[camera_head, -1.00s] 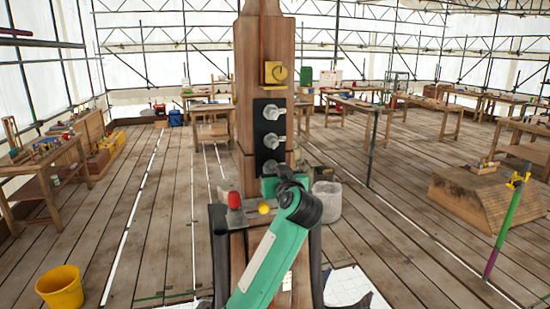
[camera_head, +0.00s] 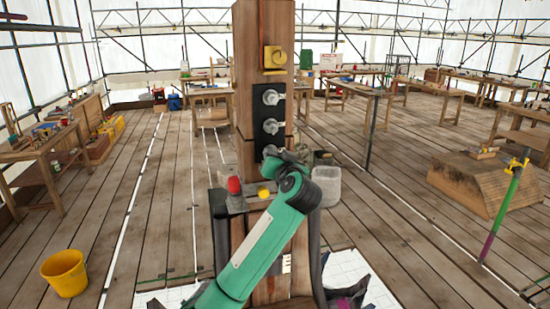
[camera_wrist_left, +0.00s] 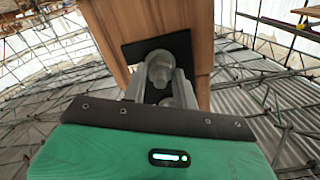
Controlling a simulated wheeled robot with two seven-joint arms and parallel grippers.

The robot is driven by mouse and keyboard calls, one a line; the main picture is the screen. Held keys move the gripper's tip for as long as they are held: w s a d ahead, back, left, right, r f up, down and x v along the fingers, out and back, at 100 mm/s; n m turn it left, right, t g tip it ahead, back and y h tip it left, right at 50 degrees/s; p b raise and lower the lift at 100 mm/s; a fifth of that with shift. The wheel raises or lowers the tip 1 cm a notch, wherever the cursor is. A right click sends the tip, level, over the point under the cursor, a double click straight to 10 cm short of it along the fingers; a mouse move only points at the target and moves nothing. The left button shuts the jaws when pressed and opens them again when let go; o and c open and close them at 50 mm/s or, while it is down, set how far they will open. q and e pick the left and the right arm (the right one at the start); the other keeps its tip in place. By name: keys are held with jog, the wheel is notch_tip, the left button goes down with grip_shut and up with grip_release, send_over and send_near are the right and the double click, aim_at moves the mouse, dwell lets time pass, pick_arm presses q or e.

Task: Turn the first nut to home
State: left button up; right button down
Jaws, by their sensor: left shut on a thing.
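Three grey nuts sit in a column on a black plate (camera_head: 258,118) on the wooden post (camera_head: 246,60). The top nut (camera_head: 271,97) and the middle nut (camera_head: 271,126) are in clear view. My left gripper (camera_head: 278,156) is at the lowest nut and largely hides it in the head view. In the left wrist view, the fingers of my left gripper (camera_wrist_left: 159,88) are shut on a grey nut (camera_wrist_left: 160,66) in front of the black plate. How far this nut is turned cannot be told. My right gripper is not in view.
A yellow block (camera_head: 275,57) is fixed to the post above the plate. A red knob (camera_head: 235,185) and a yellow knob (camera_head: 264,193) are just below the gripper. A grey bin (camera_head: 326,187) stands right of the post, a yellow bucket (camera_head: 64,272) at left.

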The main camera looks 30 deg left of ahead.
pick_arm(q)
jog(key=shift+f, duration=0.2)
jog(key=o, duration=1)
jog(key=shift+c, duration=0.2)
jog(key=shift+r, duration=0.1)
jog(key=b+v, duration=0.5)
jog(key=v, duration=0.9)
jog(key=shift+a, duration=0.1)
